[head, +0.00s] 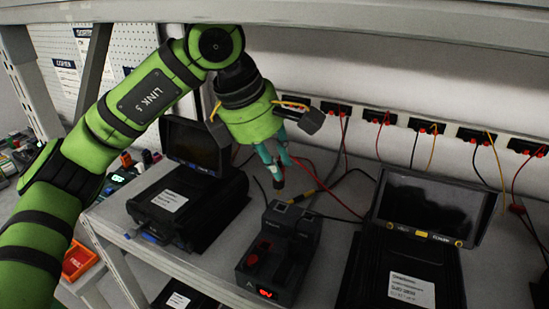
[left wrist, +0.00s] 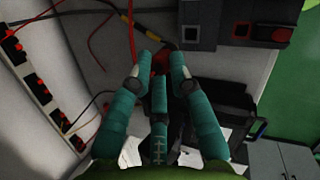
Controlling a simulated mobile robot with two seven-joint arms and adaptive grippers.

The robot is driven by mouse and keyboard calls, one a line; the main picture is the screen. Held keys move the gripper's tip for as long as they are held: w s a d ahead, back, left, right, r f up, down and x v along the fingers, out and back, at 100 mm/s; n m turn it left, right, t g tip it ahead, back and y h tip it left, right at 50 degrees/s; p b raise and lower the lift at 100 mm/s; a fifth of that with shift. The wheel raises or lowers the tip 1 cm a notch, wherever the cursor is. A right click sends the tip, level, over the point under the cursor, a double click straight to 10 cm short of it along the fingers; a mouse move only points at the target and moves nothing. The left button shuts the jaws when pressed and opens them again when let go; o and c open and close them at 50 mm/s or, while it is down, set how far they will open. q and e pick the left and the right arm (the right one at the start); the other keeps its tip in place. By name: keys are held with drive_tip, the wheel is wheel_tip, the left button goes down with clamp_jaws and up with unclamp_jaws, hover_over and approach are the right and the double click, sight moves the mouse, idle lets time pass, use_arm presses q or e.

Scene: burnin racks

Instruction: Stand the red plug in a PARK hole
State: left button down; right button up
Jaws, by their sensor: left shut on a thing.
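My left gripper (head: 274,160) is shut on the red plug (left wrist: 160,58), whose red body shows between the teal fingertips in the left wrist view. In the head view the fingers point down, above the back of a dark box, and the plug is mostly hidden by them. The dark box (head: 253,279) stands on the shelf with a red knob, a lit red display and sockets on its top. It also shows in the left wrist view (left wrist: 208,12). Its hole labels are too small to read surely. The plug is apart from the box. My right gripper is not in view.
Black units with screens stand left (head: 192,208) and right (head: 400,270) of the box. Several red, black and yellow cables (head: 345,207) run from the rear socket strip (head: 425,126) across the shelf. A shelf beam (head: 400,22) crosses overhead.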

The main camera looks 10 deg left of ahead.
use_arm(q)
drive_tip(key=shift+s+d+b, duration=0.25)
drive_tip(key=shift+s, duration=0.2)
drive_tip(key=shift+s+d+b, duration=0.2)
drive_tip(key=shift+s, duration=0.25)
drive_tip(key=shift+s+d, duration=0.1)
idle(1.2)
drive_tip(key=shift+s+f+b, duration=0.25)
drive_tip(key=shift+f+b, duration=0.25)
drive_tip(key=shift+b, duration=0.35)
idle(0.4)
drive_tip(key=shift+w+f+b, duration=0.2)
drive_tip(key=shift+f+b, duration=0.7)
idle(1.1)
drive_tip(key=c, duration=0.7)
unclamp_jaws()
drive_tip(key=shift+r, duration=0.1)
